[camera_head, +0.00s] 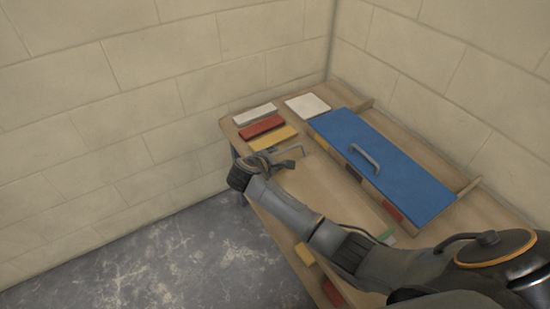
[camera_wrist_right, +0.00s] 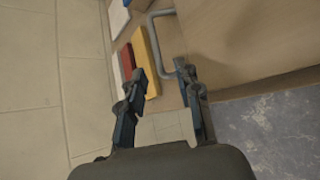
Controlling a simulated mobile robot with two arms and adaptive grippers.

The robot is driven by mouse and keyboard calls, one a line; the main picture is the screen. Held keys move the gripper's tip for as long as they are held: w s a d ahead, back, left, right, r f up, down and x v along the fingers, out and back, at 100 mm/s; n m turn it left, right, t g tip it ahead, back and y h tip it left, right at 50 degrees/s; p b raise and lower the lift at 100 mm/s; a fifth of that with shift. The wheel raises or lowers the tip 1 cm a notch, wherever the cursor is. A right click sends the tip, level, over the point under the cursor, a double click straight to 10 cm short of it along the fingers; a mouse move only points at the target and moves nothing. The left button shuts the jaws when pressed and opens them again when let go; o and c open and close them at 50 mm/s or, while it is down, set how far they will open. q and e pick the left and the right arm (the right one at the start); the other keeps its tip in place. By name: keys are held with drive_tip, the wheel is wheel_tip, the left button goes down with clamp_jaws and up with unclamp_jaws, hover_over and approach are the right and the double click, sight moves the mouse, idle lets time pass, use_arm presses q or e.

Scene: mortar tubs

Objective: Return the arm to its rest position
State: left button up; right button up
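My right arm reaches in from the lower right of the head view, over the wooden table. Its gripper (camera_head: 290,163) is at the table's left edge, beside a grey bar handle (camera_head: 290,149). In the right wrist view the two fingers of this gripper (camera_wrist_right: 160,68) are apart. The grey handle (camera_wrist_right: 154,44) shows just beyond the fingertips there; I cannot tell if they touch it. Nothing shows clasped between the fingers. My left gripper is not in view.
White, red (camera_head: 262,127) and yellow (camera_head: 273,138) blocks lie at the table's far left corner, near a white slab (camera_head: 307,106). A blue lid (camera_head: 385,165) with a grey handle covers coloured blocks. Block walls stand behind and right. Floor (camera_head: 190,260) at left is clear.

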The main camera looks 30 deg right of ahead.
idle(0.3)
drive_tip(key=s+f, duration=0.1)
drive_tip(key=s, duration=0.1)
drive_tip(key=s+a+f+m+y, duration=0.1)
drive_tip(key=s, duration=0.1)
drive_tip(key=s+a+f+m+g+y, duration=0.1)
drive_tip(key=s+f, duration=0.1)
drive_tip(key=shift+a+f, duration=0.1)
drive_tip(key=shift+a, duration=0.15)
drive_tip(key=s+a+r+m+g+y, duration=0.15)
drive_tip(key=s+m, duration=0.25)
drive_tip(key=s, duration=0.6)
drive_tip(key=s+a+m+y, duration=0.3)
drive_tip(key=s+m, duration=0.1)
drive_tip(key=s, duration=0.6)
drive_tip(key=s+a+r+m+g+y, duration=0.1)
drive_tip(key=s+a+m+y, duration=0.2)
drive_tip(key=s, duration=0.7)
wheel_tip(320, 180, down, 24)
drive_tip(key=s+d+g+p, duration=0.1)
drive_tip(key=s+g+p, duration=0.1)
drive_tip(key=s+d+f+p, duration=0.2)
drive_tip(key=s+d+f, duration=0.1)
drive_tip(key=s+f, duration=1.1)
drive_tip(key=shift+s+g+h, duration=0.35)
drive_tip(key=shift+s, duration=0.7)
